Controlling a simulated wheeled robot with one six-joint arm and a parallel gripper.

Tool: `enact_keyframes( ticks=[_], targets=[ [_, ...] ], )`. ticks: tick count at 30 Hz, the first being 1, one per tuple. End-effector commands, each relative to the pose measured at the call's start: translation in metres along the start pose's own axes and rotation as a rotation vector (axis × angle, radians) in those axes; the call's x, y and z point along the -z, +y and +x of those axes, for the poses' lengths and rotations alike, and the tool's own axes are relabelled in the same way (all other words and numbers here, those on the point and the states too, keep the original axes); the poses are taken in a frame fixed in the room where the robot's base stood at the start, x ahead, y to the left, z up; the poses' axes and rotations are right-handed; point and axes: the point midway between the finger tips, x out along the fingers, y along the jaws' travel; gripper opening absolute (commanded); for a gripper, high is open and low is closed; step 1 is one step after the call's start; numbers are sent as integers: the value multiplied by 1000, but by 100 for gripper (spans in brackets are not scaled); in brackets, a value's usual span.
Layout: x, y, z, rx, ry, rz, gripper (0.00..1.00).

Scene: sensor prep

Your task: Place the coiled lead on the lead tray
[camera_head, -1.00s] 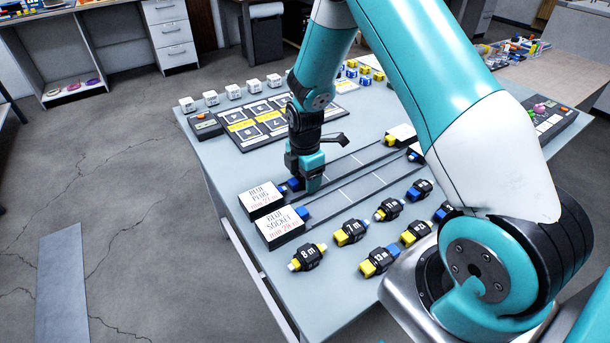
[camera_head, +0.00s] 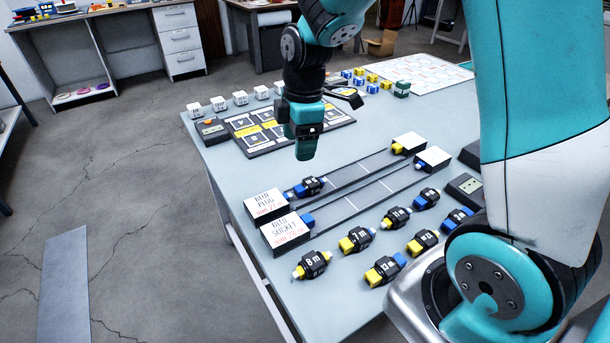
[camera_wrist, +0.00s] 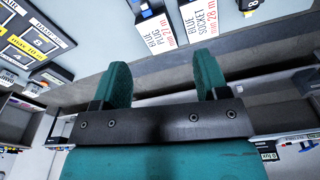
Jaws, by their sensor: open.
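My gripper (camera_head: 306,150) is raised above the table with nothing in it; the wrist view shows its two teal fingers apart (camera_wrist: 163,75). Below it, a black coiled lead (camera_head: 309,187) with a blue end lies in the rear grey lane (camera_head: 345,176), close to the block marked BLUE PLUG (camera_head: 265,204). Whether its end touches the block is too small to tell. The front lane (camera_head: 347,207), beside the block marked BLUE SOCKET (camera_head: 286,231), holds no lead. No tray is labelled as the lead tray; I cannot tell if the lanes are it.
Several other coiled leads, such as one marked 8 m (camera_head: 311,264), lie at the front. A panel with yellow and black cards (camera_head: 285,135), white cubes (camera_head: 240,98) and small blue and yellow blocks (camera_head: 372,78) stand behind. White-topped end blocks (camera_head: 433,158) close the lanes' right ends.

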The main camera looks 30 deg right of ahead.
Motion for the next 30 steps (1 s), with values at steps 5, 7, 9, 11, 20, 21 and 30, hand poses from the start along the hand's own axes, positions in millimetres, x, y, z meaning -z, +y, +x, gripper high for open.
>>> enact_keyframes(
  ticks=[5,7,9,11,20,21,30],
  targets=[
    [58,-97,-57,30,133,313,68],
    [71,-136,-72,64,172,434,68],
    [79,-171,-81,101,198,537,68],
    [82,-195,-86,131,212,610,68],
    [84,-235,-92,189,223,742,68],
    [84,-235,-92,188,223,742,68],
    [84,-234,-93,187,224,741,68]
  ],
)
